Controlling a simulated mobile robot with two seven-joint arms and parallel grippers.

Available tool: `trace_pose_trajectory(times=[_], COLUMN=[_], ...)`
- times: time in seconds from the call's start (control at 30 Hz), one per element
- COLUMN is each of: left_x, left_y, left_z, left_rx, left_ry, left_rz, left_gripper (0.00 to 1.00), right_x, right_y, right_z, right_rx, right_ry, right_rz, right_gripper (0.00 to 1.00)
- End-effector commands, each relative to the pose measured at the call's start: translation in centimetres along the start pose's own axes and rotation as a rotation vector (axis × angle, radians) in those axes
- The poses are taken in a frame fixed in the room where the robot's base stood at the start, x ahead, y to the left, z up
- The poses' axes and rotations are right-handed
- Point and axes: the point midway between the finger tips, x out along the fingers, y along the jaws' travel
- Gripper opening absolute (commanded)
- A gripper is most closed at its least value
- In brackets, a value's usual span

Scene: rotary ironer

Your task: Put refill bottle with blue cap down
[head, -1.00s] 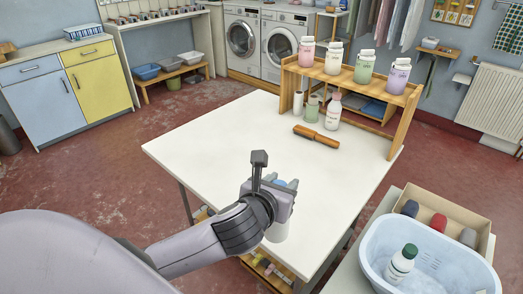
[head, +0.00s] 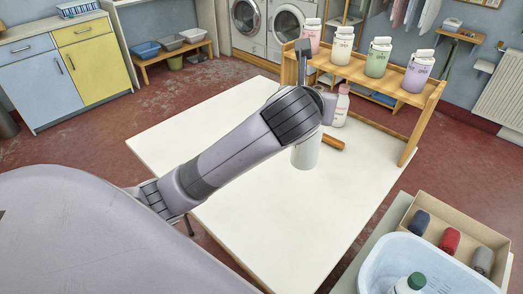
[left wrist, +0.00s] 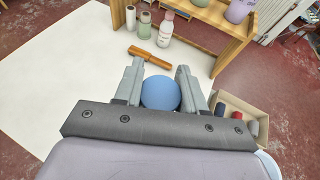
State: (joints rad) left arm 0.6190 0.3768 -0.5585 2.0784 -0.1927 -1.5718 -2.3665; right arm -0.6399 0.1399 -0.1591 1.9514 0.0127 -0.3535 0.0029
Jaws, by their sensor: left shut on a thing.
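The refill bottle with blue cap shows its white body (head: 306,150) below my left gripper in the head view, upright over the white table (head: 230,130). Its round blue cap (left wrist: 160,93) lies between the fingers in the left wrist view. My left gripper (left wrist: 160,70) is shut on the bottle. In the head view my own wrist hides the cap and fingers. I cannot tell whether the bottle's base touches the table. My right gripper is not in view.
A wooden shelf (head: 425,99) with several capped bottles stands at the table's far edge. By it are a pink-capped bottle (left wrist: 166,30), a green bottle (left wrist: 145,25) and an orange-brown tool (left wrist: 150,54). The near table is clear. A blue basin (head: 375,262) is at right.

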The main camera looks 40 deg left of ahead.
Motion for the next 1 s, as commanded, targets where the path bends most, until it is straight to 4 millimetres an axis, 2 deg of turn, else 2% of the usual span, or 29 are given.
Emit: trace_pose_trajectory(times=[0.17, 0.4, 0.6, 0.87, 1.0], left_x=[1.0, 3.5, 5.3, 6.2, 7.1], left_y=[0.0, 0.0, 0.0, 0.0, 0.0], left_z=[-2.6, -8.8, -12.9, -15.1, -17.3], left_rx=[0.001, 0.002, 0.0, -0.001, 0.001], left_ry=[0.006, 0.008, 0.004, 0.001, 0.004], left_rz=[0.0, 0.0, 0.0, -0.001, 0.001], left_gripper=[0.0, 0.0, 0.0, 0.0, 0.0], right_x=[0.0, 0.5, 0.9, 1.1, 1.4], right_y=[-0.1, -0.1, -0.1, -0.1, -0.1], right_z=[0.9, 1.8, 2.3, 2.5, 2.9], right_rx=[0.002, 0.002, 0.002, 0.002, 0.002], right_ry=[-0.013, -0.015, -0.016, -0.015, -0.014], right_rz=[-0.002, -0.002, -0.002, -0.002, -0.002], right_gripper=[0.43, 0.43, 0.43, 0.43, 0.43])
